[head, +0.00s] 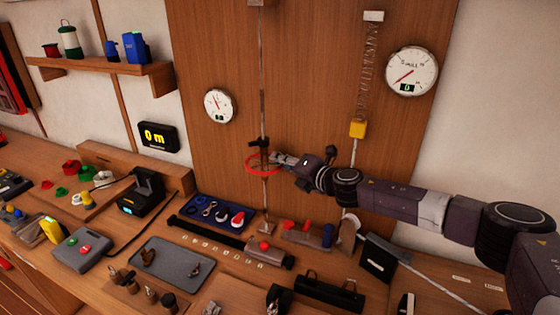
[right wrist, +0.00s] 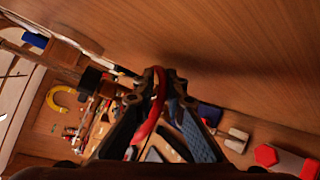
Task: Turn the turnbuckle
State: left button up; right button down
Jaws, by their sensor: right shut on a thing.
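The turnbuckle is on a thin vertical line in front of the wooden panel in the head view, with a red ring (head: 251,170) around its dark body (head: 264,153). My right gripper (head: 278,159) reaches in from the right and is shut on the right side of the red ring. In the right wrist view, the red ring (right wrist: 152,122) passes between the fingertips of my right gripper (right wrist: 160,88). The fingers hide part of the ring. My left gripper is not in view.
A round gauge (head: 218,105) hangs left of the line. A larger dial (head: 411,71) and a spring (head: 370,60) with a yellow block (head: 357,128) are right of it. Below, the bench holds a blue tray (head: 196,216), a grey tray (head: 168,284) and other tools.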

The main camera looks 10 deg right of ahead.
aim_at(277, 170)
jog(key=shift+s+a+f+m+t+h+p, duration=0.1)
jog(key=shift+s+m+t+h+p, duration=0.2)
jog(key=shift+m+h+p, duration=0.4)
jog(key=shift+s+a+m+t+h+p, duration=0.15)
jog(key=shift+s+m+h+p, duration=0.25)
jog(key=shift+h+p, duration=0.55)
jog(key=shift+s+m+t+h+p, duration=0.1)
jog(key=shift+m+t+h+p, duration=0.2)
jog(key=shift+m+p, duration=0.25)
jog(key=shift+s+a+f+m+h+p, duration=0.1)
jog(key=shift+s+m+h+p, duration=0.1)
jog(key=shift+m+h, duration=0.35)
jog(key=shift+s+a+f+m+h+p, duration=0.1)
jog(key=shift+s+m+h, duration=0.1)
jog(key=shift+h, duration=0.5)
jog(key=shift+s+a+f+m+h, duration=0.1)
jog(key=shift+s+m+h, duration=0.2)
jog(key=shift+m+h, duration=0.75)
jog(key=h, duration=0.1)
jog(key=m+h+b, duration=0.1)
jog(key=m+h, duration=0.1)
jog(key=shift+s+a+f+h, duration=0.1)
jog(key=shift+s+a+h, duration=0.2)
jog(key=shift+s, duration=0.1)
jog(key=shift+s+a+m+g+h+b, duration=0.15)
jog(key=shift+s+m+g+h+b, duration=0.05)
jog(key=shift+m+g+h+b, duration=0.5)
jog(key=shift+s+a+m+g+h+b, duration=0.15)
jog(key=shift+m+g+h+b, duration=0.3)
jog(key=shift+m+h, duration=0.3)
